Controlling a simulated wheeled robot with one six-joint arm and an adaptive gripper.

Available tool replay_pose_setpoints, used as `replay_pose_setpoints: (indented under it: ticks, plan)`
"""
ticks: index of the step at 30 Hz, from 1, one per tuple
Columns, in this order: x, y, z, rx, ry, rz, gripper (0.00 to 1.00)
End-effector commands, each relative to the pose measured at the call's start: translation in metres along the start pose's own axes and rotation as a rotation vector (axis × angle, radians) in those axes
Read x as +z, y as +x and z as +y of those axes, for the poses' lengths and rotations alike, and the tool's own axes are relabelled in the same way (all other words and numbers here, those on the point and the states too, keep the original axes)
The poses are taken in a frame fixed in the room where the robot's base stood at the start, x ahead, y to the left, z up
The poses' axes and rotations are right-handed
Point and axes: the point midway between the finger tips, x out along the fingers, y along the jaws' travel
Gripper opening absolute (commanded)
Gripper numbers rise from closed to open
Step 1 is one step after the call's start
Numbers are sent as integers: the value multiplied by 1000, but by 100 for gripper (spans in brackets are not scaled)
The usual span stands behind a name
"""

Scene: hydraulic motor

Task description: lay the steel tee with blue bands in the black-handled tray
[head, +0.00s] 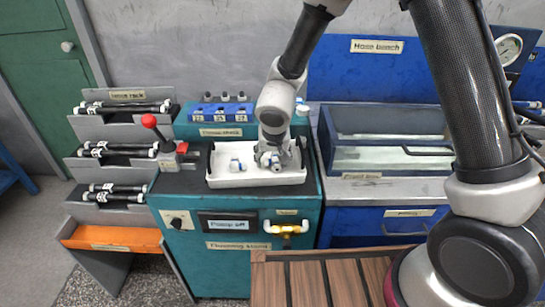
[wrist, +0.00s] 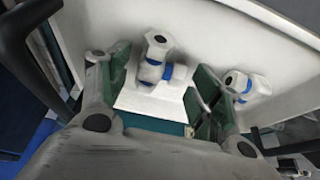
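The white tray (head: 225,179) with dark handles at its ends sits on top of the teal flushing stand. A pale steel tee with blue bands (head: 237,165) lies in its left half. A second blue-banded tee (head: 268,161) is in the tray at my gripper (head: 276,153), partly hidden by it. In the wrist view, my gripper (wrist: 158,80) has its fingers apart, with one blue-banded tee (wrist: 155,62) in or just beyond the gap. The other tee (wrist: 244,85) lies outside the right finger. Contact with either tee cannot be made out.
A red-knobbed lever (head: 150,121) stands left of the tray. Behind it is a blue block with labelled slots (head: 220,111). A glass-sided blue tank (head: 390,150) is close on the right. A hose rack (head: 115,150) stands left.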

Motion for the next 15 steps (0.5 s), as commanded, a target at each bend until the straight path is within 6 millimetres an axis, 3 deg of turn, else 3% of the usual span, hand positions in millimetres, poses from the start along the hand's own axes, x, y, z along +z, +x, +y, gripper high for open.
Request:
replay_pose_setpoints:
  ticks: [10,15]
  plan:
    - [-2,-4,0,0,-1,1,67]
    - [-2,-31,0,-1,0,4,67]
